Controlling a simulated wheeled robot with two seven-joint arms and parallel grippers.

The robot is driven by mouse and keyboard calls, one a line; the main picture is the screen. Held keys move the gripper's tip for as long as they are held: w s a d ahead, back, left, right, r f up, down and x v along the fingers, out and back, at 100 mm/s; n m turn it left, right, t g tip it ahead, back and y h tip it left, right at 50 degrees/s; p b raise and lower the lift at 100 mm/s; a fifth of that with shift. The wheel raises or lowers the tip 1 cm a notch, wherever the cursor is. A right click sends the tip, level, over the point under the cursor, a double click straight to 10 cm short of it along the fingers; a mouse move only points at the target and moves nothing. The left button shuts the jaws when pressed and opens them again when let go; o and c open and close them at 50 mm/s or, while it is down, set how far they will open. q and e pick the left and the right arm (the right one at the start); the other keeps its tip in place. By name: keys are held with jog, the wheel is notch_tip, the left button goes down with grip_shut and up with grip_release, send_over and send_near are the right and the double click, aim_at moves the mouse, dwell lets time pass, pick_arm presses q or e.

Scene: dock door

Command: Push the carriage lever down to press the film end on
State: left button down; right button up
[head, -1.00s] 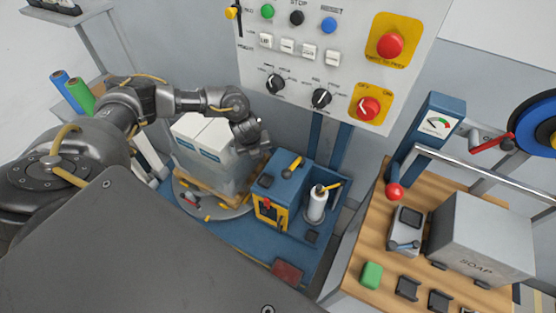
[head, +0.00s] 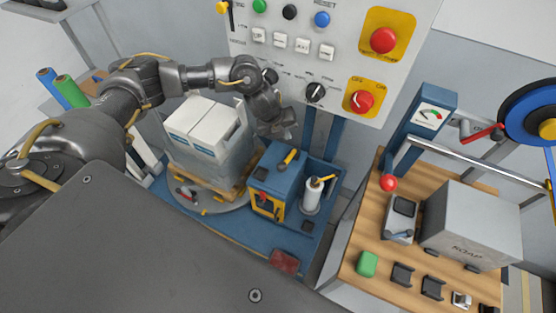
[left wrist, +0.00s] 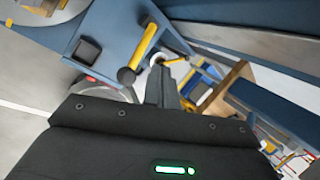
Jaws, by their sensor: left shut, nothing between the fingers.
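A blue machine box (head: 277,176) stands on the blue base with a yellow-handled lever (head: 287,160) on its top. Beside it a white film roll (head: 312,196) stands upright in the carriage, with a second yellow lever (head: 325,178) at its top. I cannot tell which is the carriage lever. In the left wrist view the box-top lever (left wrist: 143,46) and the roll's lever (left wrist: 177,61) lie beyond my fingers. My left gripper (head: 282,130) is shut and empty, above and behind the box, apart from both levers. My right gripper is out of view.
A wrapped load of white boxes (head: 206,132) stands on a pallet on the turntable (head: 213,204), left of the blue box. The control panel (head: 300,75) hangs close above the gripper. A wooden bench (head: 362,238) with a grey box stands at right.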

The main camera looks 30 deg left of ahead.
pick_arm(q)
jog(key=b, duration=0.5)
send_over(288, 159)
jog(key=s, duration=0.3)
jog(key=f, duration=0.6)
jog(key=shift+w+a+f, duration=0.25)
jog(key=shift+a+f, duration=0.05)
jog(key=shift+s+d, duration=0.1)
jog(key=shift+d, duration=0.05)
dwell(0.8)
jog(key=shift+f, duration=0.1)
jog(key=shift+s+f+b, duration=0.15)
jog(key=shift+f+b, duration=0.15)
jog(key=shift+b, duration=0.1)
